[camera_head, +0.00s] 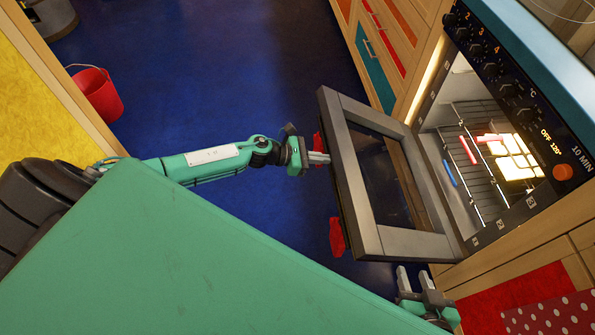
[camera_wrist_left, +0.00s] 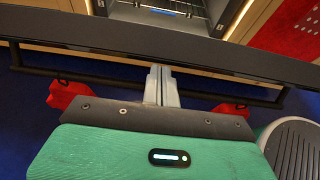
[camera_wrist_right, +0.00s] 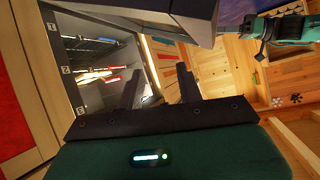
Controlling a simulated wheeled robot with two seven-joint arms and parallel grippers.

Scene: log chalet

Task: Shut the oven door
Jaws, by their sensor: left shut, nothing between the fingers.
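The oven door (camera_head: 410,243) hangs open from the oven (camera_head: 517,205), with its dark window facing the lit inside. My left gripper (camera_head: 322,158) is shut and empty at the outer side of the door. My right gripper (camera_head: 415,278) is open and empty below the door's lower corner. In the right wrist view its fingers (camera_wrist_right: 156,88) stand apart before the oven opening.
Wooden drawers with coloured fronts (camera_head: 375,62) stand beyond the oven. A red bucket (camera_head: 98,94) is on the blue floor (camera_head: 235,60) at the left.

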